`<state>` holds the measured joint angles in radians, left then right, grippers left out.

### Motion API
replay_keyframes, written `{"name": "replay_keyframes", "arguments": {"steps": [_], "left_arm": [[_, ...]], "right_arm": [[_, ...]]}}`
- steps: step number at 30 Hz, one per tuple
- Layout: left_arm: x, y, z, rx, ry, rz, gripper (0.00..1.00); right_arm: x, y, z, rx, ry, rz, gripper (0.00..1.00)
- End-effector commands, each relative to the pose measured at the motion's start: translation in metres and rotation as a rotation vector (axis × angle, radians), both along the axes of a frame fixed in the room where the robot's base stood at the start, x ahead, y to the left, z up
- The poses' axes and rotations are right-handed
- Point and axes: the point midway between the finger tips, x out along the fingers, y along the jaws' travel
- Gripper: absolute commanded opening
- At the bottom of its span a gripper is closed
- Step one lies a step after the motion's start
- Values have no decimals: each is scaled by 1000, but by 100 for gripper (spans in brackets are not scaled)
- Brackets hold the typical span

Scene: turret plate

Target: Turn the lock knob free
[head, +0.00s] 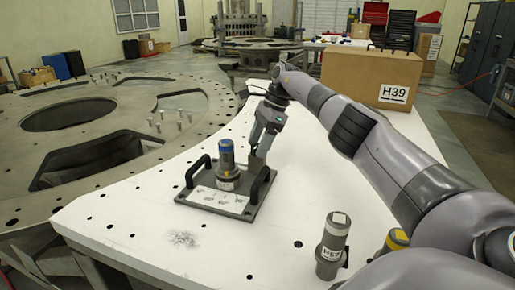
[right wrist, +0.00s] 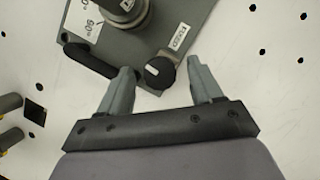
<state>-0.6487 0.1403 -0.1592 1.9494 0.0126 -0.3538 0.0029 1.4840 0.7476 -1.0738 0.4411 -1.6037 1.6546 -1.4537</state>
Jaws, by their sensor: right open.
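A grey plate (head: 207,205) with two black handles lies on the white table, and a blue-topped grey cylinder (head: 227,165) stands upright on it. In the right wrist view a round black knob (right wrist: 158,73) with a small white label sits at the plate's corner, beside one handle (right wrist: 88,60). My right gripper (head: 261,148) points down at the plate's far right part. Its two fingers (right wrist: 160,67) are open, one on each side of the knob, with gaps visible. The knob is not clearly seen in the head view. My left gripper is not in view.
Grey cylinders, one labelled H52 (head: 332,245) and one with a yellow band (head: 396,240), stand at the table's near right. A cardboard box H39 (head: 366,77) is behind my right arm. A large holed metal ring (head: 45,160) lies left of the table.

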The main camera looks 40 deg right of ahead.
Motion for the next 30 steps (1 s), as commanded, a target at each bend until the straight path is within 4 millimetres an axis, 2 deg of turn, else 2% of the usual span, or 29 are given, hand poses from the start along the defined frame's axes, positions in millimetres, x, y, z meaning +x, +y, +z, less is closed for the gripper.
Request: {"name": "replay_keyframes", "arguments": {"steps": [11, 30], "left_arm": [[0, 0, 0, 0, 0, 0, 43], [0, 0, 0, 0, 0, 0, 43]], "right_arm": [[-2, 0, -1, -1, 1, -111, 65], [-3, 2, -1, -3, 0, -559, 65]]}}
